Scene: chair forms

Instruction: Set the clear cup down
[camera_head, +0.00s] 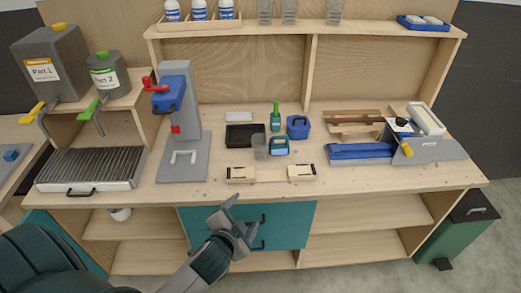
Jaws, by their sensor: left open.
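A clear cup (260,148) stands upright on the wooden workbench (340,183), just left of a small teal-and-black item (279,146) and in front of a black tray (245,135). More clear cups (289,12) stand on the top shelf. My left gripper (243,213) is open and empty. It appears in front of the bench's front edge, over the teal drawers, apart from the cup on the bench. My right gripper is not in view.
A grey press (184,130) stands left, by a grated tray (90,168). A blue container (298,127) is behind the cup. A blue fixture (361,152) sits right.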

